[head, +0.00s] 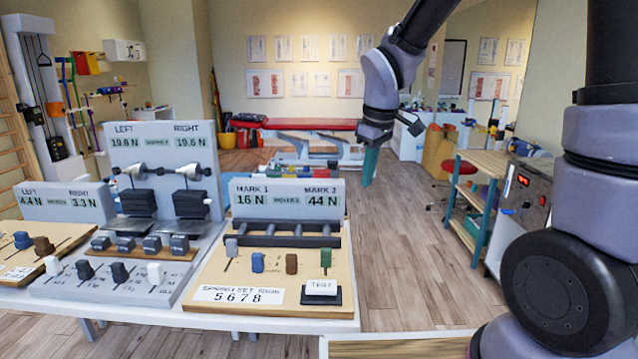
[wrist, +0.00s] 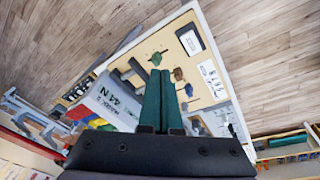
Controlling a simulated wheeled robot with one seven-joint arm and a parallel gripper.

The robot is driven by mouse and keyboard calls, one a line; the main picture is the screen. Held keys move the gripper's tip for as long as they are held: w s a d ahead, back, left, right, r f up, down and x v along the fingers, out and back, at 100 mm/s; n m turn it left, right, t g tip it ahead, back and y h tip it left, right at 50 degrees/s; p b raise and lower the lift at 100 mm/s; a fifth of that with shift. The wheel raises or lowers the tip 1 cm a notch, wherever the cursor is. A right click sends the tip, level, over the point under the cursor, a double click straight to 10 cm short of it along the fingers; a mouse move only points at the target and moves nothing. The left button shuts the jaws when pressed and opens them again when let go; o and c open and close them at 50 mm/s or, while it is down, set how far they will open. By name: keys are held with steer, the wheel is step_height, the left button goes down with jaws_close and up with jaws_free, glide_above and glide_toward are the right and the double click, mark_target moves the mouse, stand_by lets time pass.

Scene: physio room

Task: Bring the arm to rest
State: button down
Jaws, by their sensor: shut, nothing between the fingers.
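My gripper (head: 370,166) hangs in the air in the head view, pointing down, to the right of and above the MARK board on the table. Its green fingers are shut with nothing between them. In the wrist view the closed fingers (wrist: 160,100) reach over the picture of the board from above. My arm bends down from the top of the head view to the gripper. The fingers touch nothing that I can see.
A white table (head: 240,322) holds the MARK board (head: 205,290), a LEFT/RIGHT panel (head: 155,155) and several coloured knobs. A wooden shelf (head: 484,160) stands at the right. A red-topped bench (head: 310,124) is at the back. Wooden floor (head: 400,240) is clear right of the table.

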steer(key=s+d+r+m+t+y, duration=0.1)
steer(key=s+d+r+m+t, duration=0.4)
steer(key=s+d+r+m, duration=0.8)
step_height(320, 180, up, 2)
steer(key=shift+s+d+r+m, duration=0.2)
steer(key=shift+d+r+m, duration=0.05)
steer(key=shift+d+m, duration=0.25)
